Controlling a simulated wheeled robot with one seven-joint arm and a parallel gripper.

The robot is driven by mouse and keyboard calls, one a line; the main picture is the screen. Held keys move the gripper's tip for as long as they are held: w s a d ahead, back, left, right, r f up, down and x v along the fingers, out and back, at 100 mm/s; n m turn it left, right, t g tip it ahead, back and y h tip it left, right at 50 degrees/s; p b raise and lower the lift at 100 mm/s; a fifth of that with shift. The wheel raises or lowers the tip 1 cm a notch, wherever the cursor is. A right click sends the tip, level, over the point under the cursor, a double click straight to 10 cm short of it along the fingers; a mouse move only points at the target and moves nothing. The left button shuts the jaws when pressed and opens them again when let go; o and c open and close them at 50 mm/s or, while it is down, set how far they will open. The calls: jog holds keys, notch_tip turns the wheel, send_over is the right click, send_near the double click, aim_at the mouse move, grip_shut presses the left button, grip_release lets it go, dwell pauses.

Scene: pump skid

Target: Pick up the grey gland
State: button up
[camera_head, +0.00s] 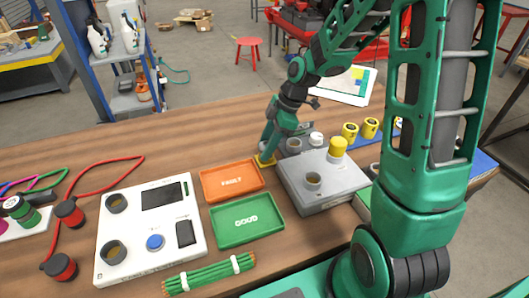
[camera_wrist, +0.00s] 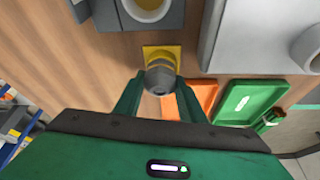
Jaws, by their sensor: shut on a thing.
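The grey gland (camera_wrist: 160,79) sits between the fingertips of my gripper (camera_wrist: 160,88) in the wrist view, and the fingers are shut on it. It is at a yellow square pad (camera_wrist: 162,54) on the wooden table; whether it touches the pad I cannot tell. In the head view my gripper (camera_head: 267,153) points down at the yellow pad (camera_head: 264,162), behind the orange tray. The gland is hidden there by my fingers.
A grey box (camera_head: 322,202) with a yellow cap (camera_head: 337,147) stands to the right. A white panel (camera_head: 124,222), red connectors (camera_head: 69,213) and green rods (camera_head: 208,273) are left and in front.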

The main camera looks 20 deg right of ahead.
aim_at(261, 144)
jog(key=shift+r, duration=0.1)
jog(key=shift+r, duration=0.3)
notch_tip(261, 144, up, 4)
jog(key=shift+f, duration=0.2)
jog(key=s+a+r, duration=0.6)
jog(key=s+a, duration=0.1)
jog(key=s, duration=0.2)
jog(key=shift+s+r, duration=0.15)
jog(key=shift+r, duration=0.15)
jog(key=shift+s, duration=0.1)
